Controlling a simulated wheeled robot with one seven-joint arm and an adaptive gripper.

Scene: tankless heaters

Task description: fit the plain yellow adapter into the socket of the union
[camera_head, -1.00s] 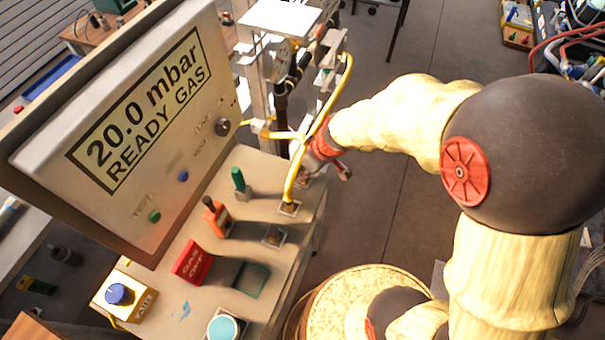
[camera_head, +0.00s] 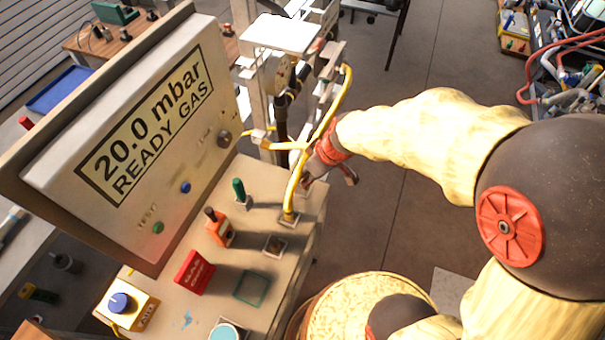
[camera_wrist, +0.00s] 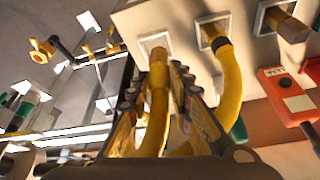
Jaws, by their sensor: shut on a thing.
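My gripper (camera_wrist: 158,98) is shut on a plain yellow adapter (camera_wrist: 157,90), a tube without a dark band. The adapter's far end lies in line with a square holder (camera_wrist: 146,42) on the bench; I cannot tell whether it is inside or in front of it. In the head view my gripper (camera_head: 310,170) is beside the right bench edge, partly behind a bent yellow tube (camera_head: 298,188). A brass-yellow fitting (camera_wrist: 42,50) at the wrist view's upper left may be the union; its socket is not clear.
A black-banded yellow tube (camera_wrist: 228,75) stands in the neighbouring holder, and a brass piece (camera_wrist: 285,22) in a third. An orange tool (camera_head: 220,228), green-handled tool (camera_head: 240,190) and red GAS OFF sign (camera_head: 194,272) stand on the bench. The display panel (camera_head: 130,150) rises at left.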

